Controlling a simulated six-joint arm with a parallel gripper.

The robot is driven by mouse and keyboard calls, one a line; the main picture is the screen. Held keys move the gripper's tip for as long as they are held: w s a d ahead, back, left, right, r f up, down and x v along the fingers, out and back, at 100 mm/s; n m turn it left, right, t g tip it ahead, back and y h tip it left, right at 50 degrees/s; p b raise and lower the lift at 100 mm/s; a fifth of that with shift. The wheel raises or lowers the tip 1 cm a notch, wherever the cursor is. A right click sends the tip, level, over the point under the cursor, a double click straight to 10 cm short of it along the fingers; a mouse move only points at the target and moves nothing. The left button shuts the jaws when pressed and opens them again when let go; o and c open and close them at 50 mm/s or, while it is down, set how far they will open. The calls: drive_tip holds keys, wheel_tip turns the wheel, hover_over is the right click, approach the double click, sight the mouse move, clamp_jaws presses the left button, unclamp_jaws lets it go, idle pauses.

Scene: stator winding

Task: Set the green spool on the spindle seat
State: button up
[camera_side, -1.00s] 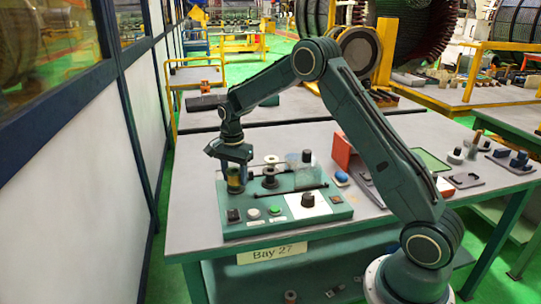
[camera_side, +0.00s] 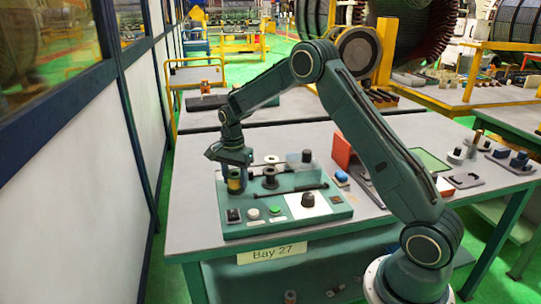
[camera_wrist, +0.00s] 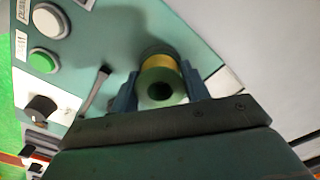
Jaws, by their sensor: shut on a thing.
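The green spool (camera_wrist: 174,91), with a green flange, dark centre hole and yellow winding, is between my gripper's two blue-grey fingers in the wrist view. In the side view the spool (camera_side: 236,186) is upright at the left end of the green fixture. My gripper (camera_side: 236,176) is shut on it from above. A dark round shape (camera_wrist: 155,49) shows just beyond the spool in the wrist view; it may be the spindle seat. I cannot tell whether the spool touches it, as the spool and fingers hide the contact.
The fixture (camera_side: 290,229) carries a dark spool (camera_side: 270,179), a green button (camera_side: 275,209), a white button (camera_side: 253,213) and a black knob (camera_side: 307,200). A dark rod (camera_side: 297,190) lies close to the right of my gripper. Bare table (camera_side: 192,215) is at the left.

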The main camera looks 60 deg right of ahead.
idle(0.4)
drive_tip(key=o, duration=1.3)
drive_tip(key=shift+r, duration=0.15)
drive_tip(key=shift+r, duration=3.3)
drive_tip(key=shift+r, duration=0.15)
